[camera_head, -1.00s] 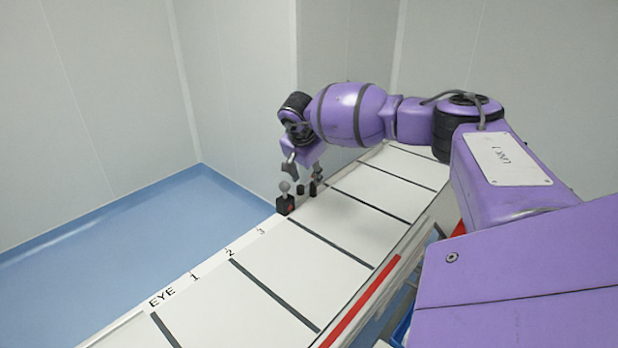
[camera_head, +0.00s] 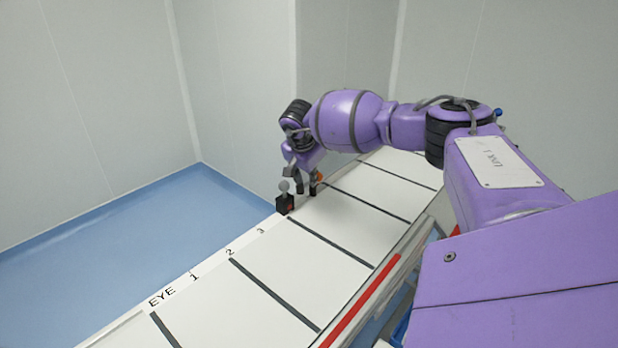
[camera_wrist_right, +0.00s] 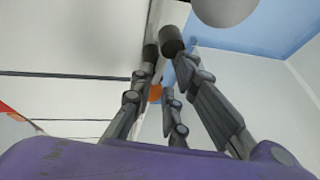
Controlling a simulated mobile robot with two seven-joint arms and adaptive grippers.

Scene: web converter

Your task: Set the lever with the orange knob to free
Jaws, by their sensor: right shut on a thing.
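The orange knob (camera_head: 319,176) shows as a small patch beside the fingers of my right gripper (camera_head: 306,186), low over the far edge of the white conveyor-like surface. In the right wrist view the orange knob (camera_wrist_right: 155,92) lies among the dark jointed fingers, partly covered by them. My right gripper is shut on the lever with the orange knob. The lever's shaft and its setting are hidden by the fingers, and no "free" mark can be read. My left gripper is not in view.
A black block with a grey ball knob (camera_head: 284,187) stands just left of my right gripper; a pale ball (camera_wrist_right: 225,6) also shows at the top of the wrist view. The white surface (camera_head: 330,240) with dark stripes is clear in front. Walls stand behind.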

